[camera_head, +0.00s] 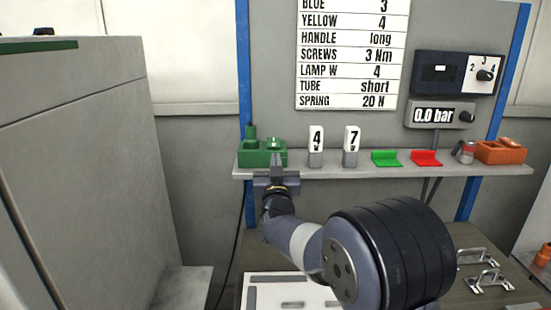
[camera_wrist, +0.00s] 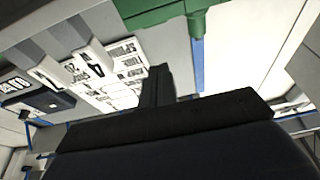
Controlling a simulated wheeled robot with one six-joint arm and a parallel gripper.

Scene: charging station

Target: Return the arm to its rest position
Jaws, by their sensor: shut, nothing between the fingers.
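My gripper (camera_head: 277,163) is at the end of my raised arm, in front of the left end of the grey shelf (camera_head: 330,172). Its fingers are shut with nothing between them. In the head view the fingertips overlap the front of a green charger-like block (camera_head: 252,157); I cannot tell whether they touch it. In the wrist view the shut fingers (camera_wrist: 157,86) point up, and the green block (camera_wrist: 165,12) fills the top. My arm reaches in from the lower right over the bench.
Two white blocks marked 4 (camera_head: 316,140) and 7 (camera_head: 351,140), a green holder (camera_head: 386,158), a red holder (camera_head: 426,158) and an orange box (camera_head: 502,152) stand along the shelf. A grey cabinet (camera_head: 80,170) is at left. Metal handles (camera_head: 487,282) lie on the bench.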

